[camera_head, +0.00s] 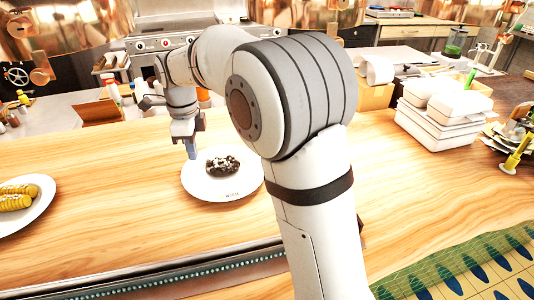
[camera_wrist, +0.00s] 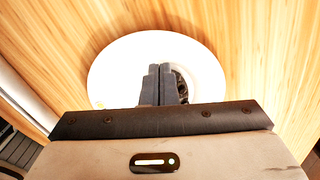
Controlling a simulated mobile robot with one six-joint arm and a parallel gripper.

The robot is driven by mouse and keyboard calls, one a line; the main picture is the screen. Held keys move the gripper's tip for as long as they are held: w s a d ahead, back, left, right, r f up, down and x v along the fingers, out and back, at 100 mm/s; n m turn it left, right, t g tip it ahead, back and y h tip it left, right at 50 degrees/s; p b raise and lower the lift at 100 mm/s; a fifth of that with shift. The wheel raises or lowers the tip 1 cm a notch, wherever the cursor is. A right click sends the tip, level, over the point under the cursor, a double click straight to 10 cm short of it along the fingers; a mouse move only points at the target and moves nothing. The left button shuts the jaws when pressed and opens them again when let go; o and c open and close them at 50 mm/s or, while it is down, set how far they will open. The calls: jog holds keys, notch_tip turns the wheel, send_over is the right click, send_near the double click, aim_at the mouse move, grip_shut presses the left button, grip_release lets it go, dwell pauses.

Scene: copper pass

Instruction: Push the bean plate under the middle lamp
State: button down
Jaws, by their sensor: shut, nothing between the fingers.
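A white plate (camera_head: 240,190) with a dark heap of beans (camera_head: 222,164) topped with white bits lies on the wooden counter, left of my arm in the head view. The same plate (camera_wrist: 115,70) fills the middle of the wrist view, with part of the dark beans (camera_wrist: 181,88) showing right of my fingers. My gripper (camera_head: 192,155) is shut and empty, pointing down at the plate's far left rim. Its closed fingers (camera_wrist: 160,84) overlap the plate in the wrist view; I cannot tell whether they touch it. No lamp is clearly identifiable as the middle one.
A second white plate (camera_head: 37,212) with yellow corn-like pieces sits at the left edge. Stacked white containers (camera_head: 440,118) stand at the right. Copper fittings (camera_head: 72,28) hang along the top. A patterned green cloth (camera_head: 470,275) lies front right. Bare wood lies between the plates.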

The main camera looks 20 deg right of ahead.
jog(key=shift+w, duration=0.15)
jog(key=s+d, duration=0.1)
jog(key=d, duration=0.5)
jog(key=s+d+p, duration=0.1)
jog(key=s+d, duration=0.1)
jog(key=d, duration=0.5)
jog(key=s+d+p, duration=0.1)
jog(key=d, duration=0.6)
jog(key=shift+s+d+r, duration=0.1)
jog(key=shift+s+d, duration=0.05)
jog(key=shift+s, duration=0.25)
notch_tip(320, 180, down, 5)
jog(key=shift+f, duration=0.15)
jog(key=shift+w+a+p, duration=0.1)
jog(key=shift+a+p, duration=0.25)
jog(key=shift+p, duration=0.15)
jog(key=shift+a, duration=0.2)
jog(key=shift+w, duration=0.1)
